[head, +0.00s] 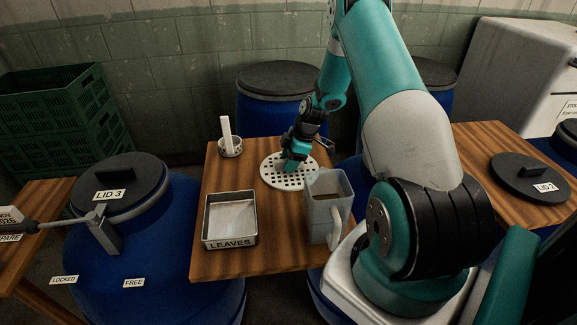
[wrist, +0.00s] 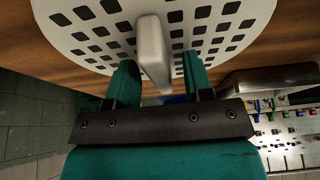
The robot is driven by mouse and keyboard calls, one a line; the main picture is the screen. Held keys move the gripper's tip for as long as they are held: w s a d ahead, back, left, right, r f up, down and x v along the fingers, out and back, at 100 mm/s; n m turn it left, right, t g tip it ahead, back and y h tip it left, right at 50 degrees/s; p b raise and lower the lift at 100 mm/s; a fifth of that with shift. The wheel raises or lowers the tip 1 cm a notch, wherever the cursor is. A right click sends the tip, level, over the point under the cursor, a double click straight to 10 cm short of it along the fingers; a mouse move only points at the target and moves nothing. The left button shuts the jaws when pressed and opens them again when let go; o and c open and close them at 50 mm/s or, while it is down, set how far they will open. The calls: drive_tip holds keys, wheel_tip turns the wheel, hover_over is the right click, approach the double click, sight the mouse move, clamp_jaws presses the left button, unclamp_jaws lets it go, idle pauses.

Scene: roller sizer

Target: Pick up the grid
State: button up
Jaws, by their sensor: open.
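The grid is a white round plate (head: 279,183) with rows of square holes, lying flat on the wooden table (head: 280,255). In the wrist view the grid (wrist: 75,35) fills the top and carries a pale upright bar handle (wrist: 153,42). My gripper (head: 296,161) is over the grid in the head view and hides part of it. In the wrist view my gripper (wrist: 159,75) is open, with one teal finger on each side of the handle. I see gaps between the fingers and the handle. I cannot tell how far down the handle the fingertips reach.
A metal tray marked LEAVES (head: 230,215) stands front left on the table. A grey jug (head: 328,210) stands close to the grid on the right. A small round holder with a white upright piece (head: 228,140) is at back left. Blue barrels (head: 275,105) surround the table.

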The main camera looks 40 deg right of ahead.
clamp_jaws()
idle(0.3)
